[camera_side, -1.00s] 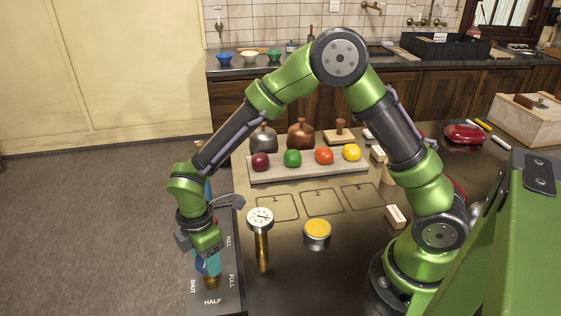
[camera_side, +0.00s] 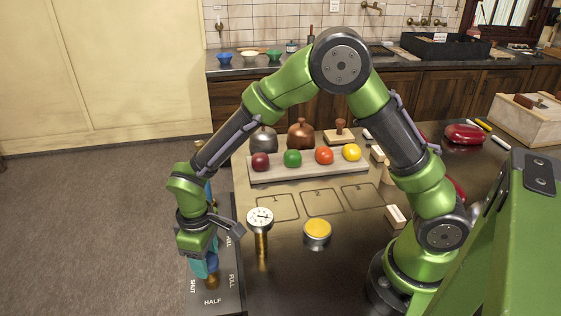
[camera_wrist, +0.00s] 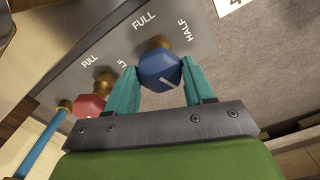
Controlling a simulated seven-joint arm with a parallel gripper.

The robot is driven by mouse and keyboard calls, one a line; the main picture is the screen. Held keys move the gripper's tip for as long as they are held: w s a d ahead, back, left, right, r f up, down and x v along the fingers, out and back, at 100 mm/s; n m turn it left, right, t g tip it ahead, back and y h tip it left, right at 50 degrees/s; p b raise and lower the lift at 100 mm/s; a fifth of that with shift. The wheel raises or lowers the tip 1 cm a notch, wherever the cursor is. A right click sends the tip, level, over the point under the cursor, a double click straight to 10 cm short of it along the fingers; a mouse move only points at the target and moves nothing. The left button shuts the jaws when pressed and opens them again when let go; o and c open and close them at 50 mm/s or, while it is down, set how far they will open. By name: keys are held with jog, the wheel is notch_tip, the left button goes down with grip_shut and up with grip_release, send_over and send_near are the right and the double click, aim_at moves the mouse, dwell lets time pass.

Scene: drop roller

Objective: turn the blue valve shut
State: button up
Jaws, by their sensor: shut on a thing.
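The blue valve (camera_wrist: 160,68) is a faceted knob on a brass stem on a dark plate (camera_side: 228,297) marked SHUT, HALF and FULL. My gripper (camera_wrist: 162,76) has its teal fingers closed on opposite sides of the knob in the wrist view. A white line on the knob's face slants in that view; I cannot tell which mark it meets. In the side view my gripper (camera_side: 206,267) points down at the plate's near end, and the blue valve (camera_side: 212,263) is partly hidden by the fingers.
A red valve (camera_wrist: 88,105) with a blue rod beside it stands close to my gripper. A gauge on a brass post (camera_side: 261,220) and a yellow-topped can (camera_side: 317,232) stand to the right. A tray (camera_side: 310,172) of coloured balls lies farther back.

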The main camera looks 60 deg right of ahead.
jog(key=shift+m, duration=2.3)
jog(key=o, duration=1)
notch_tip(320, 180, up, 17)
jog(key=s+d+r+m+t, duration=0.1)
jog(key=s+d+t, duration=0.1)
jog(key=s+d, duration=0.2)
jog(key=s+d+r+m+t+y, duration=0.1)
jog(key=s+d+r+t, duration=0.1)
jog(key=s+d, duration=0.3)
jog(key=s+d+r+m+t+y, duration=0.1)
jog(key=s+d+r+m+t, duration=0.1)
jog(key=s+d, duration=0.3)
jog(key=shift+d+r+t, duration=0.15)
jog(key=shift+d+t, duration=0.45)
jog(key=shift+d, duration=0.45)
